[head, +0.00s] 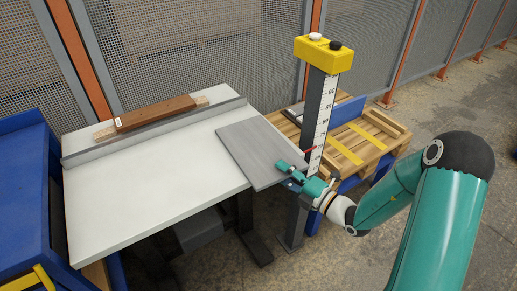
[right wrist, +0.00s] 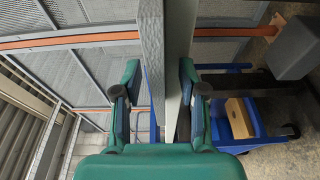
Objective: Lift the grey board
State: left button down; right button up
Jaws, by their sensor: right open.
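The grey board (head: 250,150) lies flat on the white table (head: 140,190), with its right part sticking out past the table's right edge. My right gripper (head: 291,173) is open at the board's overhanging right end, near its front corner. In the right wrist view the board (right wrist: 151,45) shows as a grey grained strip running between the two spread fingers of the gripper (right wrist: 160,95). I cannot tell whether a finger touches it. My left gripper is not in view.
A post with a scale and yellow head (head: 323,55) stands right behind the board. A wooden pallet (head: 365,150) lies beyond it. A brown wooden bar (head: 155,113) rests at the table's back, behind a grey rail (head: 160,132). A blue bench (head: 30,190) stands left.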

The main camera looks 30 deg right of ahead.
grip_shut()
jog(key=shift+r, duration=0.15)
dwell(0.4)
